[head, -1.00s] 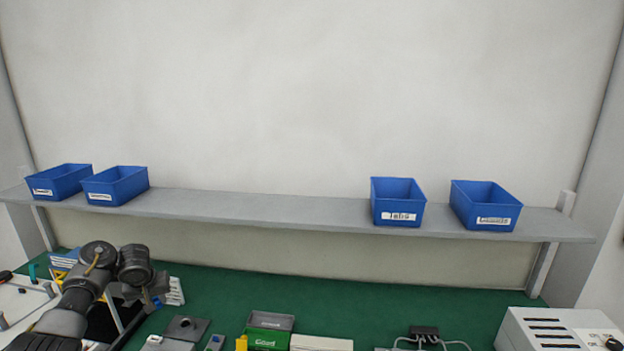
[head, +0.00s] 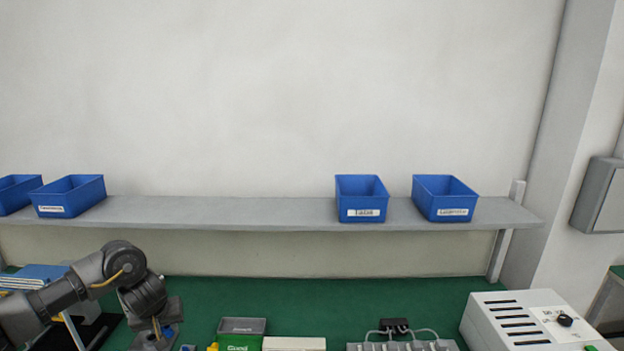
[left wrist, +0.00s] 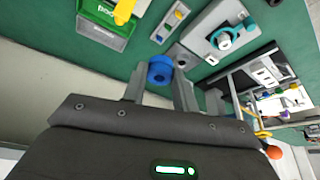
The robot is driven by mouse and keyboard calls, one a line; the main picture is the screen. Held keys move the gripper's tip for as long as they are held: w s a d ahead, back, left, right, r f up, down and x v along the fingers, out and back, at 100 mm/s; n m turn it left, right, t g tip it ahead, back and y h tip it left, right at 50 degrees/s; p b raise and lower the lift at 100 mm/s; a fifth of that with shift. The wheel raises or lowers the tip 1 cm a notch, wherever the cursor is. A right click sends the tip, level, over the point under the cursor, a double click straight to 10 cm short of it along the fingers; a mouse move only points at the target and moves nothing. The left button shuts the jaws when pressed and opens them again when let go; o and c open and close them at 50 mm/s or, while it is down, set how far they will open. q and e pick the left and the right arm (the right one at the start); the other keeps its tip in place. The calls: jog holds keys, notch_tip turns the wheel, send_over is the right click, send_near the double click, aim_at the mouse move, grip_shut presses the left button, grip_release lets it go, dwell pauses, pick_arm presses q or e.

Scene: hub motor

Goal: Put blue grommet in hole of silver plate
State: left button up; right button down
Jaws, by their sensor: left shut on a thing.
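My left gripper (head: 158,338) is at the bottom left of the head view, pointing down over the bench. In the left wrist view its two fingers (left wrist: 160,88) are shut on the blue grommet (left wrist: 160,68), a small round piece with a hole. The silver plate (left wrist: 180,52) appears just beyond the grommet in the left wrist view, partly hidden by the gripper. Whether the grommet touches it, I cannot tell. My right gripper is not in view.
A green and grey box (head: 240,328) stands right of the gripper, beside a yellow item (head: 213,347). Another plate (left wrist: 235,35) with a blue ring lies near the silver plate. Blue bins (head: 361,198) stand on the shelf (head: 270,212). A white control box (head: 530,320) is at right.

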pick_arm(q)
jog(key=d+r+m+h, duration=0.2)
jog(key=d+r+m, duration=0.4)
jog(key=d+r, duration=0.45)
jog(key=s+d+m+h, duration=0.2)
jog(key=s+d+m, duration=0.4)
jog(key=s+d, duration=0.15)
jog(key=s+a+f+m+g+h+b, duration=0.1)
jog(key=s+a+f+m+g, duration=0.2)
jog(key=s, duration=0.7)
notch_tip(320, 180, down, 13)
jog(key=t+b, duration=0.1)
jog(key=b, duration=1.2)
jog(key=shift+w+a, duration=0.15)
jog(key=shift+a, duration=0.1)
